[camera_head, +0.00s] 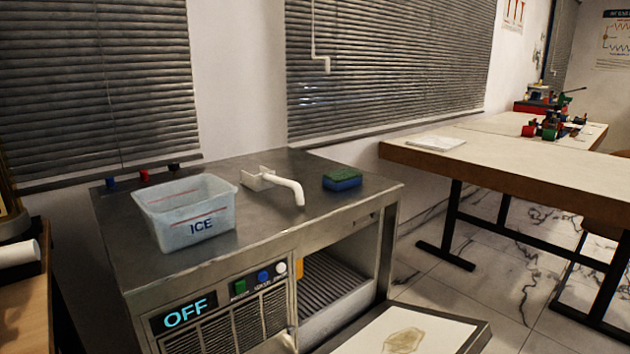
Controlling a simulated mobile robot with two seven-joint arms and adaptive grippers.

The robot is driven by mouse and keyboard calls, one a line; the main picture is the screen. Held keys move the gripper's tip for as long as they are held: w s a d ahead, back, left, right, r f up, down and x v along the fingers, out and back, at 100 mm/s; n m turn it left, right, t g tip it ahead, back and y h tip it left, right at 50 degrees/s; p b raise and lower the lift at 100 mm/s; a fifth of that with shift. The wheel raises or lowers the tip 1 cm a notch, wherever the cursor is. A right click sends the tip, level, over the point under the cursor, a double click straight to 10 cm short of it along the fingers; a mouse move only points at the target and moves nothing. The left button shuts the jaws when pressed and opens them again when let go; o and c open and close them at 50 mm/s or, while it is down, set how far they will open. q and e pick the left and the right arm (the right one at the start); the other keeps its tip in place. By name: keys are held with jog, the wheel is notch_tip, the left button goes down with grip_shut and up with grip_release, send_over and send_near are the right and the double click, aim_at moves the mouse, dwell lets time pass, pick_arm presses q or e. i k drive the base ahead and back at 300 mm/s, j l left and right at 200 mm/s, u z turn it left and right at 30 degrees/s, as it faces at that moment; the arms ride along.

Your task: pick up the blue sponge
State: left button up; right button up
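The blue sponge (342,183) has a green top layer. It lies flat on the metal top of the machine (262,225), toward the back right, near the right edge. Nothing touches it. Neither of my grippers shows in the head view.
A clear tub marked ICE (186,212) stands on the left of the machine top. A white spout (275,184) stands between tub and sponge. The machine's front door (407,335) hangs open at lower right. A long table (500,160) stands at the right. The metal top before the sponge is clear.

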aim_at(344, 179)
jog(key=u, duration=2.05)
jog(key=k+l+u, duration=0.1)
jog(key=u, duration=0.75)
jog(key=k+u, duration=0.1)
jog(key=u, duration=0.3)
jog(key=k+u, duration=0.3)
jog(key=k, duration=0.2)
jog(key=k+u, duration=0.35)
jog(key=k, duration=0.15)
jog(key=k+u, duration=0.35)
jog(key=k, duration=1.8)
jog(key=k+z, duration=0.2)
jog(key=z, duration=0.15)
jog(key=k+z, duration=0.15)
jog(key=z, duration=0.25)
